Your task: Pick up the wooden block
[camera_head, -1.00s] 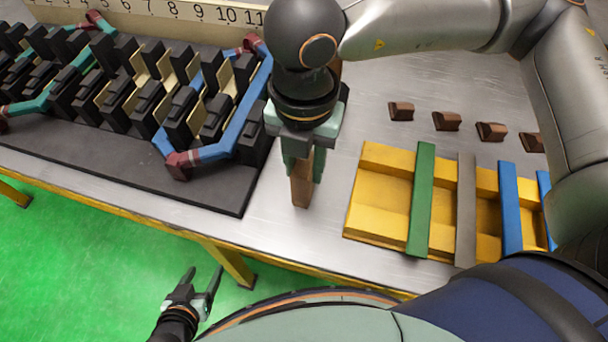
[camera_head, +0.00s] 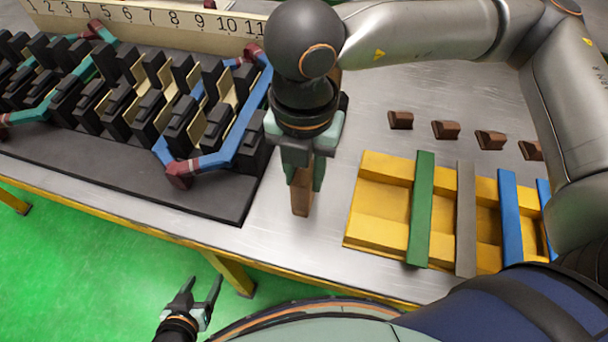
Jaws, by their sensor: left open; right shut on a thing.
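The wooden block (camera_head: 301,194) is brown and upright, between the fingers of my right gripper (camera_head: 303,176). My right gripper is shut on it and points down over the bare metal between the black stator base and the yellow rack. Its upper part is hidden by the fingers. I cannot tell whether its lower end touches the table. My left gripper (camera_head: 201,290) is open and empty, low in the picture, in front of the table's front edge and over the green floor.
The black stator base (camera_head: 110,163) with slots and coloured coils stands at the left, a numbered strip (camera_head: 150,17) behind it. A yellow rack (camera_head: 370,227) holds coloured bars at the right. Several small brown blocks (camera_head: 446,130) lie behind it. Bare metal table (camera_head: 275,225) shows between.

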